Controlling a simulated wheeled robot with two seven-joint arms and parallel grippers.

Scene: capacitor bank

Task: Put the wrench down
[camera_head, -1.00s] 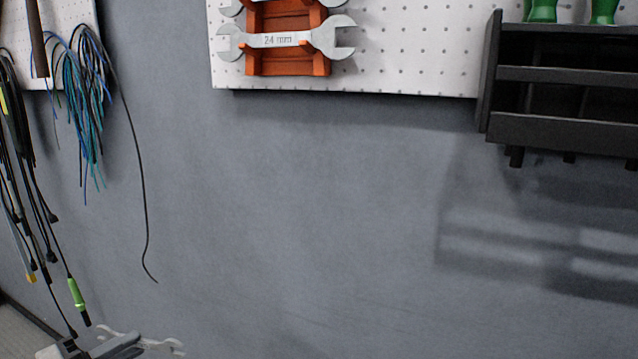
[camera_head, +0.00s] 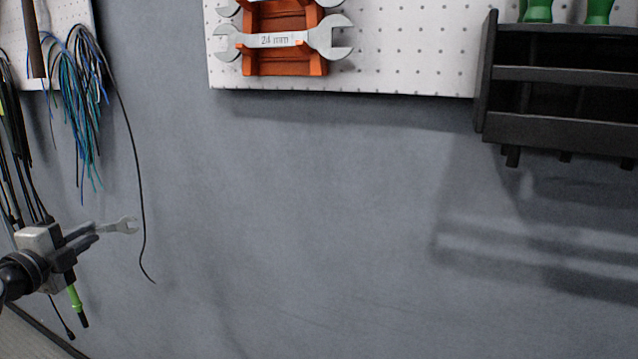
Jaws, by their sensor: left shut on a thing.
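My left gripper (camera_head: 84,239) is at the lower left, raised in front of the grey wall. It is shut on a silver wrench (camera_head: 122,226), whose open-ended head sticks out to the right past the fingers. The rest of that wrench is hidden by the gripper. An orange wrench rack (camera_head: 284,66) hangs on the white pegboard at the top, up and to the right of the gripper. It holds a wrench marked 24 mm (camera_head: 283,40) and part of another above it. My right gripper is not in view.
Blue and black cables (camera_head: 80,90) hang at the left, close to the gripper. One thin black cable (camera_head: 139,190) dangles just right of the held wrench. A black shelf (camera_head: 560,135) with green-handled items (camera_head: 538,10) sticks out at the upper right. The middle wall is clear.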

